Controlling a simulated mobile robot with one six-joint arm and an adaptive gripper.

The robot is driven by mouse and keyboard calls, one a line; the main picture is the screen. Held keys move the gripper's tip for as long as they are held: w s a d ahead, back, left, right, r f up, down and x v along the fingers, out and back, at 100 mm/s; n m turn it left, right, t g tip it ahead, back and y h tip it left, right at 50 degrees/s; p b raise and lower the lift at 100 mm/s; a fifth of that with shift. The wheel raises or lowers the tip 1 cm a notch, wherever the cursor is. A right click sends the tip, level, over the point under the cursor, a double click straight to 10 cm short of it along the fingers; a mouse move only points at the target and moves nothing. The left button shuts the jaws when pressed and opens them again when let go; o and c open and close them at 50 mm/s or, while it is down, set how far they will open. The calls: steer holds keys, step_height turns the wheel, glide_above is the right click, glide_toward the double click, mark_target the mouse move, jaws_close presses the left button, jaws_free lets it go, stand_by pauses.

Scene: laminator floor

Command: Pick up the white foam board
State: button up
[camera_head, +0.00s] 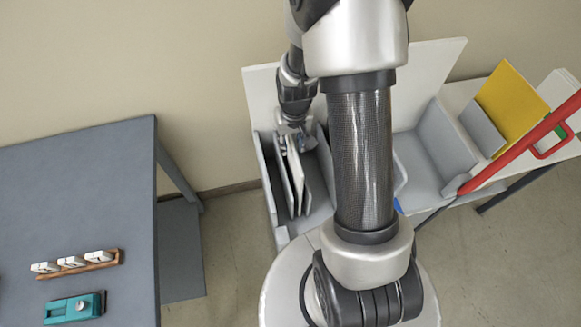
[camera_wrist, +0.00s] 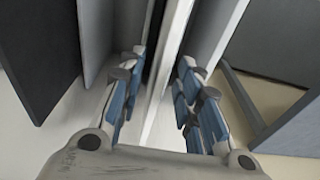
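The white foam board (camera_head: 298,178) stands on edge among other panels in a grey bin (camera_head: 270,192) in the head view. In the wrist view the white board (camera_wrist: 163,78) runs between the two fingers of my gripper (camera_wrist: 162,95). The gripper is open, with fingers on both sides of the board and a gap showing on each side. In the head view my gripper (camera_head: 296,140) is at the top of the panels, partly hidden by its own wrist.
Grey panels stand close on the left (camera_wrist: 98,35) and right (camera_wrist: 212,28) of the fingers. A dark panel (camera_wrist: 40,55) is farther left. A blue-grey table (camera_head: 70,200) holds a teal device (camera_head: 75,307). A yellow board (camera_head: 512,100) and red bar (camera_head: 520,145) are at the right.

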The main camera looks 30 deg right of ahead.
mark_target(291, 154)
steer(key=f, duration=0.2)
steer(key=f+b, duration=0.1)
steer(key=f, duration=0.2)
steer(key=w+f, duration=0.1)
steer(key=f, duration=0.2)
steer(key=shift+w+d+b, duration=0.1)
steer(key=shift+d+b, duration=0.05)
steer(key=shift+b, duration=0.25)
steer(key=shift+c, duration=0.6)
jaws_close()
